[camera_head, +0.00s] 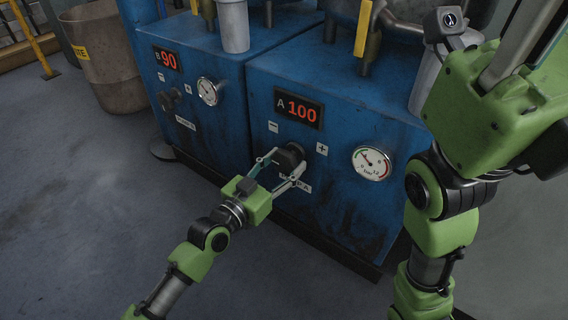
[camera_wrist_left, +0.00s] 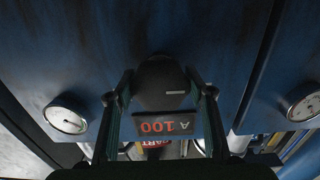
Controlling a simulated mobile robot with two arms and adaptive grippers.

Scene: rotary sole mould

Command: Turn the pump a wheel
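The pump A wheel (camera_head: 290,154) is a black round knob on the front of the right blue pump cabinet (camera_head: 345,215). It sits below the red "A 100" display (camera_head: 298,107), between a minus and a plus label. My left gripper (camera_head: 286,163) is at the wheel, one finger on each side. In the left wrist view the dark wheel (camera_wrist_left: 162,78) lies between the fingertips (camera_wrist_left: 161,88), which appear to touch its sides. The "A 100" display (camera_wrist_left: 162,126) shows upside down there. My right arm is at the right; its gripper is out of the picture.
A pressure gauge (camera_head: 371,163) is right of the wheel. The left cabinet (camera_head: 190,125) has a "B 90" display (camera_head: 166,59), its own knob (camera_head: 169,98) and a gauge (camera_head: 208,91). A brown bin (camera_head: 108,60) stands far left. The floor (camera_head: 75,210) in front is clear.

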